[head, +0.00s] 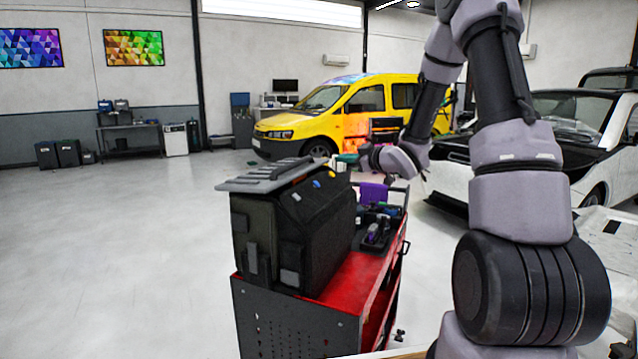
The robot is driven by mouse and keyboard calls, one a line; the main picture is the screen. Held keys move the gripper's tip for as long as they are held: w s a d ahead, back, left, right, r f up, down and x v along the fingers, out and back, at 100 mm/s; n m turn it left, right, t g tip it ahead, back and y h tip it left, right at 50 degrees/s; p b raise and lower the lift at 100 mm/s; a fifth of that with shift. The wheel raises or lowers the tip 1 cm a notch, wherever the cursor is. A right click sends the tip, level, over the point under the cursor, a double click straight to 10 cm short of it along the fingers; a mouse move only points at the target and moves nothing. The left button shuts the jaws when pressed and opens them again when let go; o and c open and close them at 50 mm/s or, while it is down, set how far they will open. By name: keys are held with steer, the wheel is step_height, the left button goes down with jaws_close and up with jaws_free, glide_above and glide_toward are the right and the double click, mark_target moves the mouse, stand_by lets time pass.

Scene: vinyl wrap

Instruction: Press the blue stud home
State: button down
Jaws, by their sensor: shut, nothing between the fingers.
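A small blue stud (317,184) shows on the sloped dark face of a black case (318,232). How far the blue stud stands out is too small to tell. My gripper (366,162) is shut and empty. In the picture it is above and to the right of the blue stud, apart from it. Its fingertips are small and hard to make out, and my arm reaches in from the right.
The case stands on a red cart (345,287), with a grey ribbed lid or tray (272,174) on top. A black tool holder (376,238) and a purple cloth-like item (373,193) are right of it. A yellow van (340,108) stands behind. Open floor lies left.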

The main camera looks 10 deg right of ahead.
mark_target(317, 184)
steer(key=shift+w+a+f, duration=0.5)
steer(key=shift+a+f, duration=0.3)
steer(key=shift+f, duration=0.3)
steer(key=shift+w+a+f, duration=0.55)
steer(key=shift+a+f, duration=0.2)
steer(key=shift+f, duration=0.4)
steer(key=shift+w+a+f, duration=0.5)
steer(key=shift+a+f, duration=0.3)
steer(key=shift+f, duration=0.3)
steer(key=shift+f, duration=0.1)
steer(key=shift+w+a+f, duration=0.2)
steer(key=shift+w+f, duration=0.05)
steer(key=shift+f, duration=0.1)
steer(key=shift+w+a+f, duration=0.15)
steer(key=shift+a+f, duration=0.15)
steer(key=shift+f, duration=0.1)
stand_by(0.5)
steer(key=shift+r, duration=0.1)
steer(key=shift+s+d+r, duration=0.35)
steer(key=shift+d+r, duration=0.15)
steer(key=shift+r, duration=0.15)
